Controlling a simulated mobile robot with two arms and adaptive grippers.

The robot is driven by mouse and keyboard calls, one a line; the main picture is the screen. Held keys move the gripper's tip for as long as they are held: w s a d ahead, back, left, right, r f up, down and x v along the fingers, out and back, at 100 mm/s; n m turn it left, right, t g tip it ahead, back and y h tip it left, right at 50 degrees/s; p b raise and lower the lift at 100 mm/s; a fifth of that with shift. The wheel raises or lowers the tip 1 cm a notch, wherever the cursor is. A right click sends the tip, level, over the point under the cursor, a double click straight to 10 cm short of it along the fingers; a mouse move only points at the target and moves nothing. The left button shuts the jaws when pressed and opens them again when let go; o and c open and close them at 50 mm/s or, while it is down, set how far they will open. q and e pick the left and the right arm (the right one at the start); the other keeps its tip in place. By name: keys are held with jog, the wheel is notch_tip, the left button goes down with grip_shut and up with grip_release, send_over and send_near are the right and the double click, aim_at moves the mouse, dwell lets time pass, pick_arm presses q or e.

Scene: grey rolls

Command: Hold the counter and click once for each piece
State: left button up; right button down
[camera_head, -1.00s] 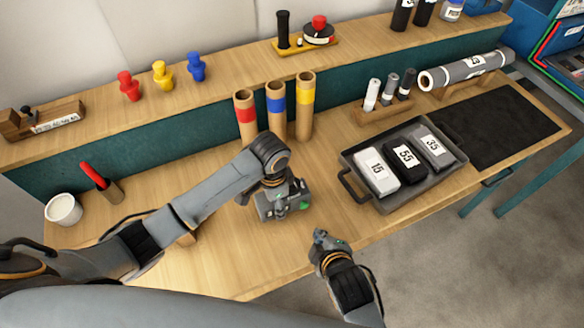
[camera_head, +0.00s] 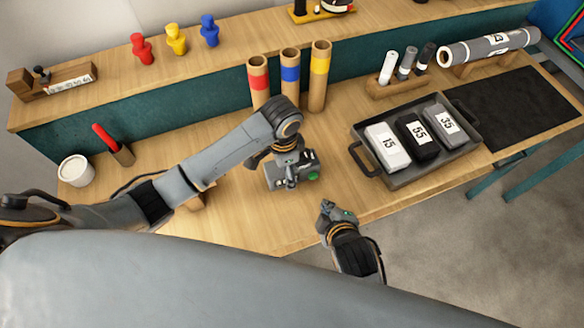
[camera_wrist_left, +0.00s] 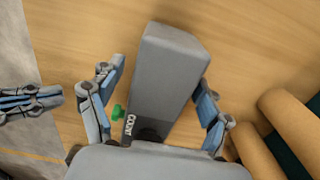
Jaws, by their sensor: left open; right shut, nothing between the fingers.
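The counter is a grey box (camera_wrist_left: 165,75) marked COUNT, with a green button (camera_wrist_left: 118,112) on its side. In the head view the counter (camera_head: 278,182) lies on the bench below the coloured-band tubes, partly hidden by my left gripper (camera_head: 290,168). In the left wrist view my left gripper (camera_wrist_left: 155,100) is open, one finger on each side of the counter, with gaps visible. My right gripper (camera_head: 326,209) is shut and empty, just right of and nearer than the counter, by the bench's front edge. It also shows at the left wrist view's left edge.
A grey tray (camera_head: 384,181) holds packs marked 15, 55 and 35. Cardboard tubes with red (camera_head: 258,84), blue (camera_head: 290,80) and yellow (camera_head: 319,76) bands stand behind the counter. A grey roll (camera_head: 490,47) lies on a rack. A white cup (camera_head: 75,171) stands left.

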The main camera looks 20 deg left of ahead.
pick_arm(q)
notch_tip(320, 180, up, 11)
jog(key=shift+f, duration=0.1)
dwell(0.3)
